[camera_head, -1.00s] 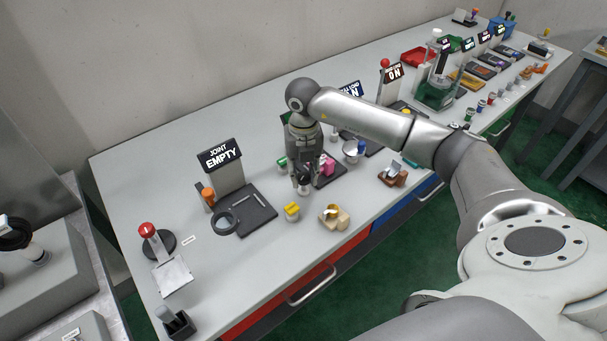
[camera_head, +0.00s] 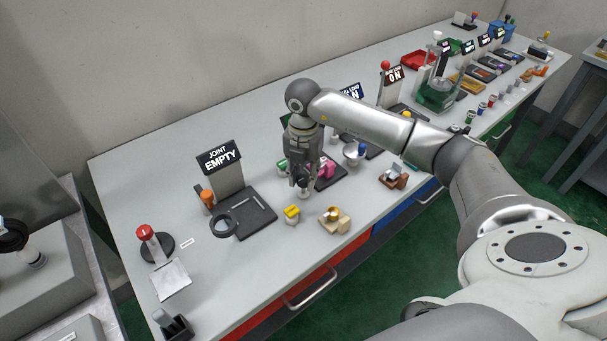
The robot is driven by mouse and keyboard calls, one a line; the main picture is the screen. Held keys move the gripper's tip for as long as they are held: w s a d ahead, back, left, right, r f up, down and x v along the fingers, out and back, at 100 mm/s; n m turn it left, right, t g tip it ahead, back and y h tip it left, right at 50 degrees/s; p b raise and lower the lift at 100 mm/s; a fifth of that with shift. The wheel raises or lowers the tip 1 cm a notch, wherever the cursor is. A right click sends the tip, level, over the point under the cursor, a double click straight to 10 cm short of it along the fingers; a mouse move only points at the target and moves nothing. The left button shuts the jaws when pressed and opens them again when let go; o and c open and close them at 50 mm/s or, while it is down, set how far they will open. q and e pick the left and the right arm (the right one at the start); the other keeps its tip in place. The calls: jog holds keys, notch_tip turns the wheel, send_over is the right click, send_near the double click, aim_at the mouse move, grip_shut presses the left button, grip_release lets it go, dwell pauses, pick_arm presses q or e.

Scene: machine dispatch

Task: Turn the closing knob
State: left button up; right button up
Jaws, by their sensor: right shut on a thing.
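My right gripper (camera_head: 302,188) points straight down at the front edge of a dark station plate (camera_head: 331,178). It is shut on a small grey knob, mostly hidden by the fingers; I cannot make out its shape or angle. A pink part (camera_head: 327,170) stands on the plate just right of the gripper, and a green part (camera_head: 282,167) shows to its left. The station's sign is mostly hidden behind my wrist. My left gripper is not in view.
A yellow part (camera_head: 292,214) and a beige holder (camera_head: 334,221) lie close in front of the gripper. A red-topped post (camera_head: 146,233) stands at far left.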

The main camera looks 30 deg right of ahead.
aim_at(304, 178)
jog(key=o, duration=1)
jog(key=shift+o, duration=0.2)
notch_tip(304, 178, up, 12)
dwell(0.5)
